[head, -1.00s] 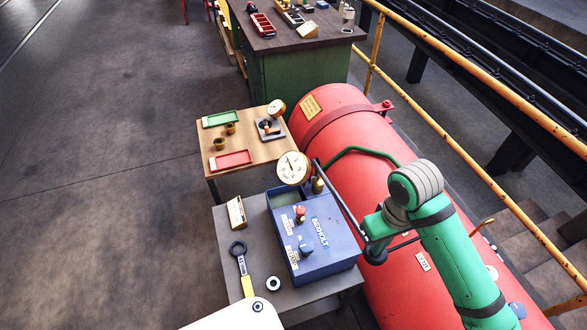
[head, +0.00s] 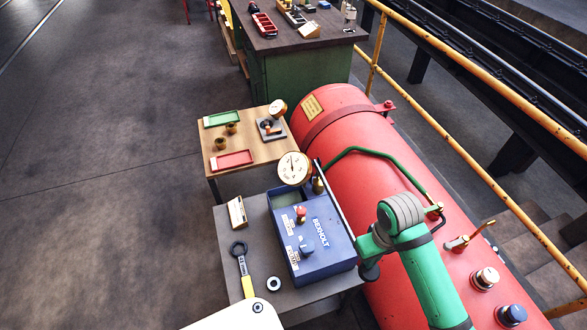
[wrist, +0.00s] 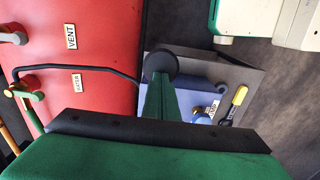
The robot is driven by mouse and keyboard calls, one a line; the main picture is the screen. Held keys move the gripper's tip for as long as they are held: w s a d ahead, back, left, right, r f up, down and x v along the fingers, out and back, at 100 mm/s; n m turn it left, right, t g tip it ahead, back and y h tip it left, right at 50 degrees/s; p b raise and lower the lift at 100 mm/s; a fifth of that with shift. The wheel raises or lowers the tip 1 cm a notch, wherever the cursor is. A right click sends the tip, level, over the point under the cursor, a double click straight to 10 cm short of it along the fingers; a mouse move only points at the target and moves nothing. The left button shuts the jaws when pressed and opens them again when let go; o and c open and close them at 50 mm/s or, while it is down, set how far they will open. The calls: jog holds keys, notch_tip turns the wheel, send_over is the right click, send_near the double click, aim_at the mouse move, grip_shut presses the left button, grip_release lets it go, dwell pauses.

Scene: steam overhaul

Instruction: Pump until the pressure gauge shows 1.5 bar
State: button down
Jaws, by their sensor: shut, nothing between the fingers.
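The round white pressure gauge (head: 294,168) stands at the back of the blue BERHOLT box (head: 328,252). Its dark needle points roughly upward; the scale is too small to read. A long dark pump lever (head: 337,210) slopes from beside the gauge towards my arm, with a black knob (head: 370,271) near its lower end. In the wrist view the round black knob (wrist: 162,63) is at the tip of my gripper (wrist: 158,95). My gripper is shut with nothing between its fingers. It is at the knob; whether it touches is unclear.
The red tank (head: 345,125) with green piping fills the right, beside a yellow railing (head: 480,95). A wrench (head: 242,266) and a ring (head: 273,284) lie on the grey table. A wooden table (head: 208,143) with trays stands behind. Open floor is at left.

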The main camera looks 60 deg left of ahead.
notch_tip(320, 180, down, 4)
jog(key=shift+s+d+r, duration=0.1)
jog(key=shift+s+r, duration=0.05)
jog(key=shift+r, duration=0.1)
notch_tip(320, 180, up, 16)
jog(key=shift+w+f, duration=0.15)
jog(key=shift+w, duration=0.05)
dwell(0.3)
jog(key=shift+s, duration=0.1)
jog(key=shift+f, duration=0.1)
